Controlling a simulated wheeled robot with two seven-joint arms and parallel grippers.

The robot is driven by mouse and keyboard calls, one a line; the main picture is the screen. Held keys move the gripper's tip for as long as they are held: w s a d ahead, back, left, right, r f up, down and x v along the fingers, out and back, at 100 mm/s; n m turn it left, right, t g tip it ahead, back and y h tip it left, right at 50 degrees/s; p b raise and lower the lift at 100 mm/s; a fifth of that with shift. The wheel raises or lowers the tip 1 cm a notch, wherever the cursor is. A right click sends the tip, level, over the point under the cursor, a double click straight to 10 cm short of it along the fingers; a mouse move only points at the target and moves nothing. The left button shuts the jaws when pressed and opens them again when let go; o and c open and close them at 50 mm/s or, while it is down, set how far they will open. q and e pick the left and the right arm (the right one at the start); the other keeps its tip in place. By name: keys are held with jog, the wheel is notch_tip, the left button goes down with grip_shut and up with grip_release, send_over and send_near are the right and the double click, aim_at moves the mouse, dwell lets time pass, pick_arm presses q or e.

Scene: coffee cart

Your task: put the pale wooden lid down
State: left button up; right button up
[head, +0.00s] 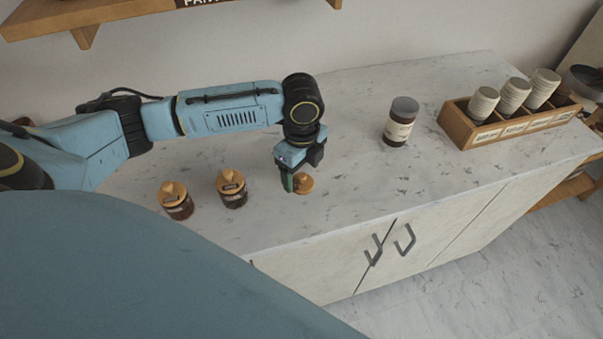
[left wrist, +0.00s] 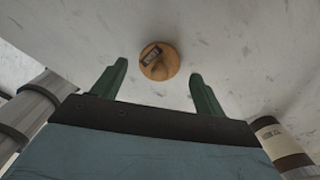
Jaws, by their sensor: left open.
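The pale wooden lid (head: 305,184) lies flat on the marble counter below my left gripper (head: 292,186). The left gripper is open and empty, and the fingers look clear of the lid. In the head view the gripper partly covers the lid's left side. My right gripper is not in view.
Two jars with wooden lids, a left one (head: 176,200) and a right one (head: 231,188), stand left of the gripper. A dark-capped canister (head: 400,122) stands to the right. A wooden tray (head: 461,128) holds several cups at the far right. Counter between lid and canister is clear.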

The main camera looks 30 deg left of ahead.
aim_at(302, 175)
pick_arm(q)
notch_tip(302, 175, up, 10)
jog(key=shift+p, duration=0.45)
